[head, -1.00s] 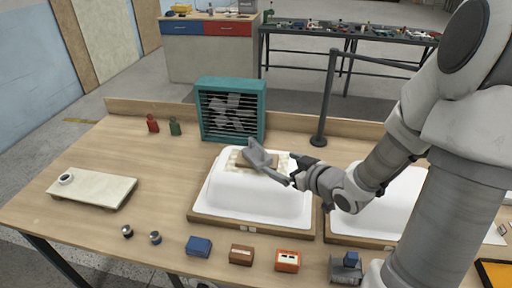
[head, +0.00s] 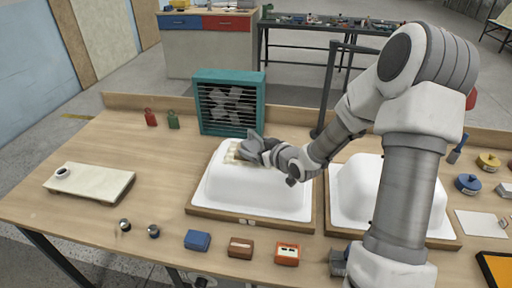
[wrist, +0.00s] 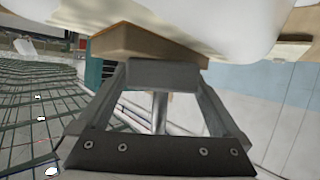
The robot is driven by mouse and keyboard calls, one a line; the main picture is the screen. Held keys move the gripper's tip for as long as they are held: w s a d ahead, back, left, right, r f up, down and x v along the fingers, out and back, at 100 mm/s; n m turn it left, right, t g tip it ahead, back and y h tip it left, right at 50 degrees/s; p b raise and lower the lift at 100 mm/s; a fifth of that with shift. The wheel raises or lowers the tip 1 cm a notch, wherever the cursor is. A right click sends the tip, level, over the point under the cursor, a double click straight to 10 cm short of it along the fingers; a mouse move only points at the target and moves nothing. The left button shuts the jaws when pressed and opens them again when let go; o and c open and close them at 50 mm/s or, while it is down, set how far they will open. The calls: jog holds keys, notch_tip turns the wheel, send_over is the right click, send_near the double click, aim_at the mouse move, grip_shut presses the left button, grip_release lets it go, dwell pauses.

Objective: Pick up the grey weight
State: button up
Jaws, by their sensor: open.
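My gripper (head: 252,148) is over the top of the left white bathtub shell (head: 255,195), beside a rough beige patch (head: 232,155). In the wrist view my gripper (wrist: 163,80) is open, with a brown block-like shape (wrist: 135,42) close by its tip and the white shell above; I cannot tell whether they touch. I cannot single out a grey weight for certain. A red weight (head: 150,117) and a green weight (head: 173,121) stand at the back left. Two small dark grey, shiny-topped pieces (head: 125,224) stand at the front left.
A teal fan (head: 231,103) stands right behind the left shell. A second shell (head: 358,190) is to the right. A pale board (head: 90,183) lies left; blue (head: 197,240), brown (head: 241,247) and orange (head: 287,254) blocks line the front. The left-middle tabletop is clear.

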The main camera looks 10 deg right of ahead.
jog(key=shift+w, duration=0.1)
jog(key=shift+c, duration=0.2)
grip_shut()
jog(key=shift+r, duration=0.1)
dwell(0.4)
